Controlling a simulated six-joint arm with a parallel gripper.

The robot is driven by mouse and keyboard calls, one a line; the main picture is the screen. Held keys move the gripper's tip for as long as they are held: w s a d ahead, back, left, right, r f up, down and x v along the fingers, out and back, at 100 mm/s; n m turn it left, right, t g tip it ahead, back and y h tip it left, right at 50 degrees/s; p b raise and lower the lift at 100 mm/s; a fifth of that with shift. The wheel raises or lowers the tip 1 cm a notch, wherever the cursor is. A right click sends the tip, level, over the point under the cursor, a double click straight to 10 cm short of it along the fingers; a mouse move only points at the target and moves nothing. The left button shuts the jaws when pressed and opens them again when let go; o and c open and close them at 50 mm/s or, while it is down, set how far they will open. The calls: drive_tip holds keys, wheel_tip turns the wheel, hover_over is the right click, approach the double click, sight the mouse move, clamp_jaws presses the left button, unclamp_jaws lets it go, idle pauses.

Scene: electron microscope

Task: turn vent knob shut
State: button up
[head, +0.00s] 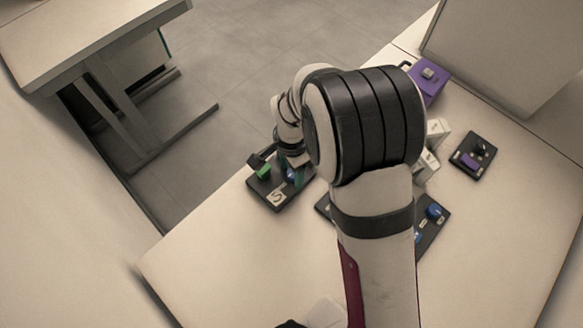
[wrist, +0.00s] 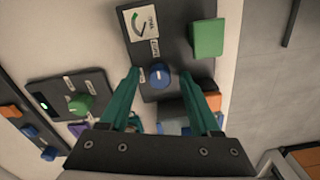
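A dark panel (wrist: 172,50) with a dial gauge, a green block and a blue round knob (wrist: 160,77) shows in the wrist view. The knob has a pale pointer mark and small labels beside it, too small to read, so I cannot confirm it is the vent knob. My gripper (wrist: 161,78) is open, its teal fingers on either side of the knob in the picture with gaps visible. I cannot tell how far the tips are above it. In the head view the same panel (head: 268,197) is at the table's left edge, with my gripper over it.
A green knob (wrist: 81,104) sits on a separate dark panel to the left in the wrist view. In the head view, a purple box (head: 430,78) and a small dark panel (head: 473,156) stand to the right. The table's (head: 215,265) front left is clear.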

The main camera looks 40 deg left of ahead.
sight(292, 173)
wheel_tip(292, 173, up, 16)
idle(0.5)
drive_tip(key=shift+f, duration=0.1)
drive_tip(key=w+d+r+m, duration=0.1)
drive_tip(key=d+r, duration=0.1)
drive_tip(key=d, duration=0.4)
drive_tip(key=w+d+r, duration=0.2)
drive_tip(key=d, duration=0.4)
drive_tip(key=s+d+y, duration=0.1)
drive_tip(key=s+d, duration=0.5)
drive_tip(key=d, duration=0.3)
drive_tip(key=s+d+m, duration=0.1)
drive_tip(key=s+d, duration=0.4)
drive_tip(key=d, duration=0.5)
drive_tip(key=shift+s+f+m+y, duration=0.3)
drive_tip(key=shift+s+f+y, duration=0.05)
drive_tip(key=shift+y, duration=0.05)
